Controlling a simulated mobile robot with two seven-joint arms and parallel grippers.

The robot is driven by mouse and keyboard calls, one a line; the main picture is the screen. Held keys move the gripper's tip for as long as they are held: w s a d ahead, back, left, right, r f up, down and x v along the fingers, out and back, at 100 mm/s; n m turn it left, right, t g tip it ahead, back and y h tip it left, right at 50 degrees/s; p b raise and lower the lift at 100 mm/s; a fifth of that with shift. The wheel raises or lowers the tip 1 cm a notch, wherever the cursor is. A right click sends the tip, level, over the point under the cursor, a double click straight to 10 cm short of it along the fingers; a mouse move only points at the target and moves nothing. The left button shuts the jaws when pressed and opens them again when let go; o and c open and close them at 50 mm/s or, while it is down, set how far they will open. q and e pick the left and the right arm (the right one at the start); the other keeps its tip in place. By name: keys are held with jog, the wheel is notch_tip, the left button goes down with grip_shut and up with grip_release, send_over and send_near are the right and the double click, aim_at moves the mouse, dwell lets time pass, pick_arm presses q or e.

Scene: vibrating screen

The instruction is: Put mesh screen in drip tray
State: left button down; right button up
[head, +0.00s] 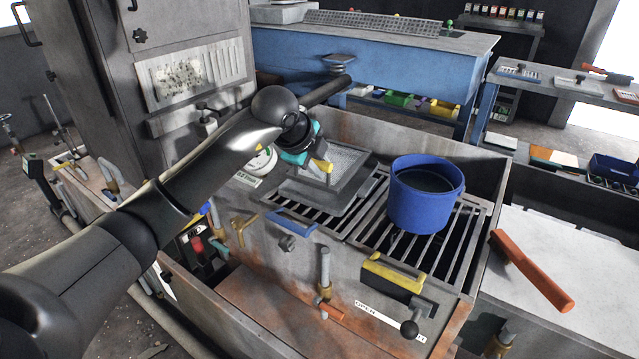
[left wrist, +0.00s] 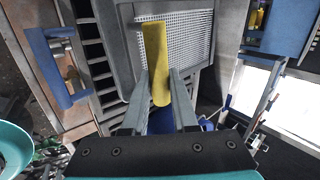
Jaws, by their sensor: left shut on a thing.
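The mesh screen (head: 348,158) is a light perforated panel in a grey frame, over the grate of the open metal box. It also shows in the left wrist view (left wrist: 195,40), with a yellow handle (left wrist: 155,62) at its near edge. My left gripper (head: 322,166) is shut on this yellow handle, which lies between its two fingers (left wrist: 158,100). A grey shallow tray (head: 312,199), apparently the drip tray, lies on the bars directly under the screen. I cannot tell whether the screen touches it. My right gripper is not in view.
A blue pot (head: 427,195) stands on the grate (head: 405,240) right of the screen. A blue handle (head: 291,221) and a yellow handle (head: 393,272) are on the box's front side. An orange lever (head: 533,271) sticks out at the right. The box walls rise around the grate.

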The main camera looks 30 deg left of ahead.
aim_at(321, 181)
pick_arm(q)
notch_tip(321, 181, down, 3)
jog(key=shift+f+b, duration=0.2)
jog(key=shift+b, duration=0.4)
jog(key=shift+f, duration=0.15)
jog(key=c, duration=0.7)
grip_release()
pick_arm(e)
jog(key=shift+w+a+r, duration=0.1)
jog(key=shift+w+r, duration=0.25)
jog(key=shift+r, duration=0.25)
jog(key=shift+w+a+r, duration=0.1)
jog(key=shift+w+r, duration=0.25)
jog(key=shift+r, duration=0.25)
pick_arm(q)
jog(key=shift+s+r, duration=0.3)
jog(key=shift+r, duration=0.15)
jog(key=p+v, duration=0.3)
jog(key=v, duration=0.8)
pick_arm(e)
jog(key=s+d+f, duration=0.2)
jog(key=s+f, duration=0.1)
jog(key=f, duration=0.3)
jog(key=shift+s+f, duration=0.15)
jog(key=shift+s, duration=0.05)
pick_arm(q)
jog(key=shift+d+f, duration=0.1)
jog(key=shift+f, duration=0.05)
